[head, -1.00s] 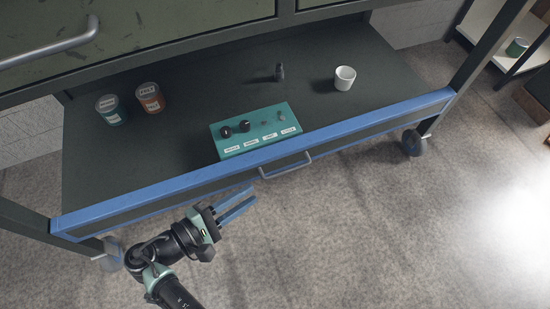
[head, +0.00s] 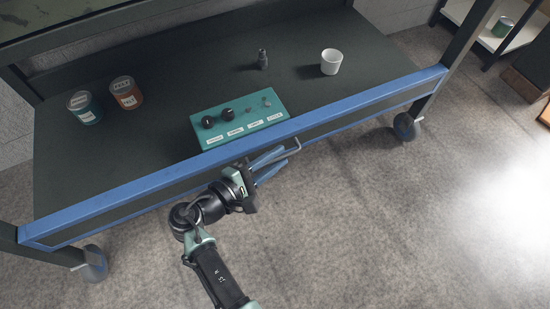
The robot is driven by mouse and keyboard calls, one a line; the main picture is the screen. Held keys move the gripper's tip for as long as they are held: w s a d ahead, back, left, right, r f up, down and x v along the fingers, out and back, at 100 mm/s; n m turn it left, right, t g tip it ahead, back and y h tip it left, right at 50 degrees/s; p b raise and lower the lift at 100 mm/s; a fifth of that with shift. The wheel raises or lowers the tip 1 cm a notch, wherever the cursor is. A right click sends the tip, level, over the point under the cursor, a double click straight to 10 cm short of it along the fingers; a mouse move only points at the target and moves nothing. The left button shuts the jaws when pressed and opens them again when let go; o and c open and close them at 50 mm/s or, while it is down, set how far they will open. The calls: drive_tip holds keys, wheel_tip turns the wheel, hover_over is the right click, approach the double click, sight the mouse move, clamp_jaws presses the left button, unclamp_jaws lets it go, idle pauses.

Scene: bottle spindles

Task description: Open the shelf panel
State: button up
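The shelf panel (head: 150,192) is the long dark front strip below the blue front edge of the shelf. It looks closed, flush under that edge. A thin metal handle (head: 298,144) sticks out near its middle, and only its right part shows clearly. My gripper (head: 286,155) is open, with its two blue fingers apart and pointing right. The fingers overlap the handle in the picture and hide part of it. I cannot tell whether they touch it or lie around it. Nothing is seen gripped.
On the shelf stand a teal control box (head: 240,119), a white cup (head: 331,62), a small dark bottle-like piece (head: 262,59), a teal can (head: 85,107) and a red can (head: 126,92). Casters (head: 406,127) sit at the shelf's corners. The floor in front is clear.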

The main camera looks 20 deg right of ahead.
clamp_jaws()
drive_tip(key=shift+a, duration=0.1)
idle(1.2)
